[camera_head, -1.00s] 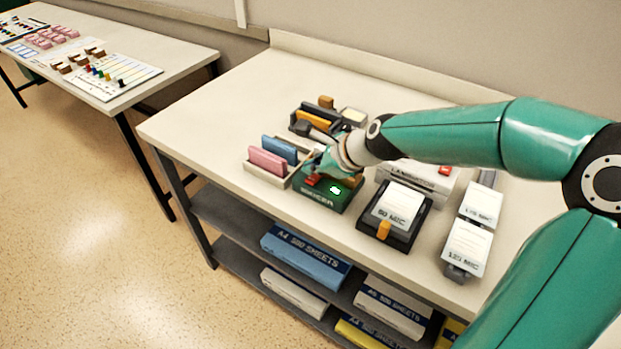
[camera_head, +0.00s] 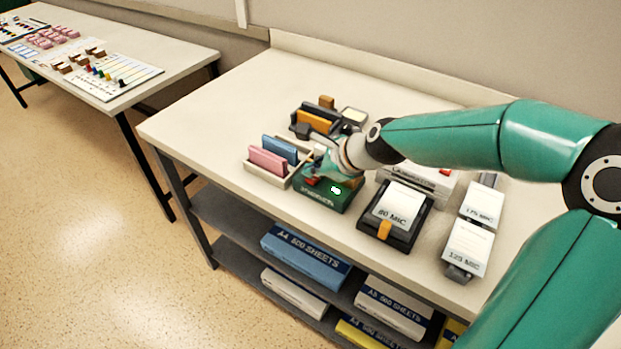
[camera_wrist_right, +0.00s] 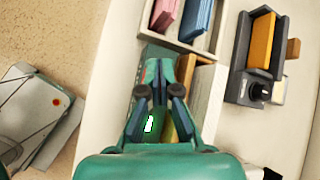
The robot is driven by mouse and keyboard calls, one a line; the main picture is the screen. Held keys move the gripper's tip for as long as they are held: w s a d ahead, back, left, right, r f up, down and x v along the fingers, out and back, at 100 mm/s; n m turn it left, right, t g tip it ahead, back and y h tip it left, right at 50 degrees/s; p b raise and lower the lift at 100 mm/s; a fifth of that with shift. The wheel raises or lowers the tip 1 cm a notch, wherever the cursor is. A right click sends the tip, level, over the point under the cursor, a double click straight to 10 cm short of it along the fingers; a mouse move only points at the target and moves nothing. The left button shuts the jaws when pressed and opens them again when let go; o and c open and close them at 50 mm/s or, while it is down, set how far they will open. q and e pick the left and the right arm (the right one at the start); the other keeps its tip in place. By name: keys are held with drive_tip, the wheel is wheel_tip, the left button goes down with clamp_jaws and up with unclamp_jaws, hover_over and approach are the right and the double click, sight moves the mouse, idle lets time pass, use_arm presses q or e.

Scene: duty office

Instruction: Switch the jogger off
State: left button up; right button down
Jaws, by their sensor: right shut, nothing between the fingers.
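The jogger (camera_head: 322,201) is a dark green box near the front edge of the table, with lettering on its front face. Its green lamp (camera_head: 336,190) is lit, and it shows bright in the right wrist view (camera_wrist_right: 149,124). A red switch (camera_head: 312,181) sits at its left end, partly hidden by my gripper. My right gripper (camera_head: 319,173) is shut and empty, its fingertips low over the jogger's left end, close to the switch; whether they touch it I cannot tell. In the right wrist view my gripper (camera_wrist_right: 160,66) covers much of the jogger. My left gripper is not in view.
A tray (camera_head: 265,174) with pink and blue pads stands close left of the jogger. Behind are a dark holder with an orange pad (camera_head: 314,120) and other items. The table's left part is clear.

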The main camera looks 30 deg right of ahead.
drive_tip(key=shift+f, duration=0.35)
idle(0.4)
drive_tip(key=shift+r, duration=0.15)
drive_tip(key=shift+d+r+p, duration=0.1)
drive_tip(key=shift+r+p, duration=0.5)
drive_tip(key=shift+r, duration=0.1)
drive_tip(key=r+p, duration=0.5)
drive_tip(key=shift+w+d, duration=0.2)
drive_tip(key=shift+d, duration=0.2)
drive_tip(key=shift+f, duration=0.1)
idle(0.4)
